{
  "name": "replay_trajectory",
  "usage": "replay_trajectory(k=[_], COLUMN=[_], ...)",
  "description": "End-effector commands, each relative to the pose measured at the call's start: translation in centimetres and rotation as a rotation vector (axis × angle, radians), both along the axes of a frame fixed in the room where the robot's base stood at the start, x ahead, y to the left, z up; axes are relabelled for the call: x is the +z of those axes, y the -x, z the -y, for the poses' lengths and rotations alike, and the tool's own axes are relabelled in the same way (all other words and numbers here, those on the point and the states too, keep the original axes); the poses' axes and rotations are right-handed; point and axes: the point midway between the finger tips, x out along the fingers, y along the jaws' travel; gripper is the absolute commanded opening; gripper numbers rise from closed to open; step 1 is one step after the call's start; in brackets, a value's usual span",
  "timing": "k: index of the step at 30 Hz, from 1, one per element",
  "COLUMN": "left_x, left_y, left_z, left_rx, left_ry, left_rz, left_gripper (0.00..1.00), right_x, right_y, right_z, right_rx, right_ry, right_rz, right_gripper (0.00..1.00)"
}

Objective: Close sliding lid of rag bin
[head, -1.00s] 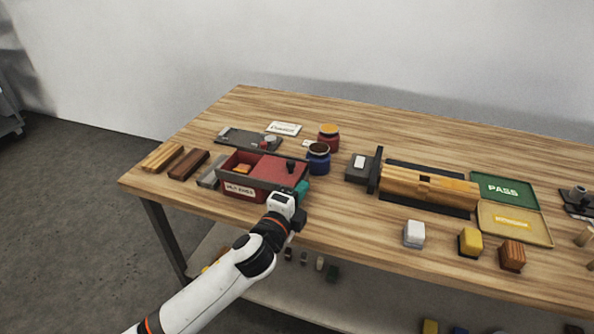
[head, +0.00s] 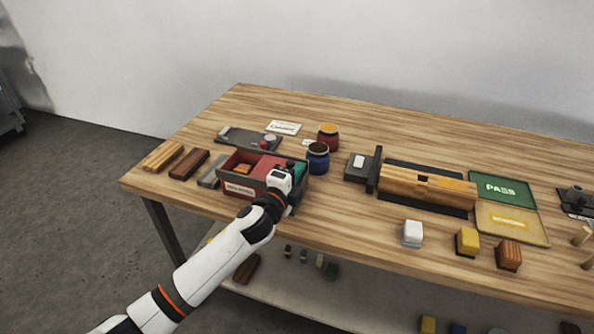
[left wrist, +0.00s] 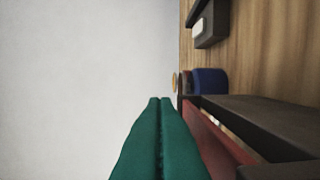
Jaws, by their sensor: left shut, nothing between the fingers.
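My right gripper is out of view.
A blue jar (head: 317,160) and a red jar (head: 328,136) stand behind the bin's right end. Wood blocks (head: 188,165) lie to its left. A grey tray (head: 235,136) lies behind it.

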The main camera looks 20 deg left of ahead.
Motion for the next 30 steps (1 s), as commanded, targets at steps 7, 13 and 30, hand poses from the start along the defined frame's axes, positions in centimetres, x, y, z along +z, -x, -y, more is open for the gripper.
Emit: replay_trajectory(k=[7, 13, 30], left_x=[0.0, -0.1, 0.1], left_y=[-0.2, -0.6, -0.8], left_z=[-2.7, -7.6, -10.0], left_rx=[0.004, 0.004, 0.006], left_ry=[-0.006, -0.006, -0.002], left_rz=[-0.002, -0.003, 0.000], left_gripper=[0.00, 0.00, 0.00], right_x=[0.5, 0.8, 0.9], right_y=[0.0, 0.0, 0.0], right_z=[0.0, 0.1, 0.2], right_rx=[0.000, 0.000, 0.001], right_ry=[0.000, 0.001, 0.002], right_rz=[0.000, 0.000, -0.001], right_gripper=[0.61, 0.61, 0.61])
